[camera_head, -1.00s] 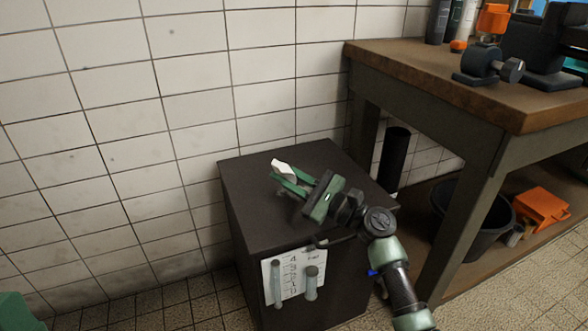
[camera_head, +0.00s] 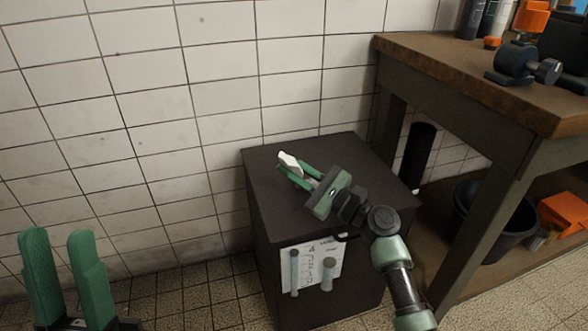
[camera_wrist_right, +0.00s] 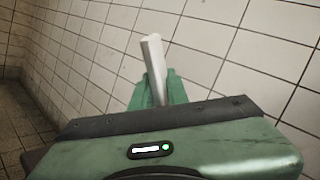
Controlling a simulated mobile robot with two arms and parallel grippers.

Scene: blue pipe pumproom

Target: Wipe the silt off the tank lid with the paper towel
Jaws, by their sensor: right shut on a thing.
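The dark tank is a box with a flat lid (camera_head: 262,172) at the centre of the head view. My right gripper (camera_head: 292,168) is over the lid and shut on the white paper towel (camera_head: 288,158). The towel sticks out past the green fingertips, and it also shows upright between them in the right wrist view (camera_wrist_right: 155,65). I cannot tell whether the towel touches the lid. No silt can be made out clearly; my gripper hides part of the lid. My left gripper (camera_head: 62,236) is open and empty at the lower left, away from the tank.
A wooden workbench (camera_head: 470,80) stands right of the tank, with a black bucket (camera_head: 497,222) and an orange item (camera_head: 565,215) on its lower shelf. A tiled wall (camera_head: 220,90) is at the back. The floor left is clear.

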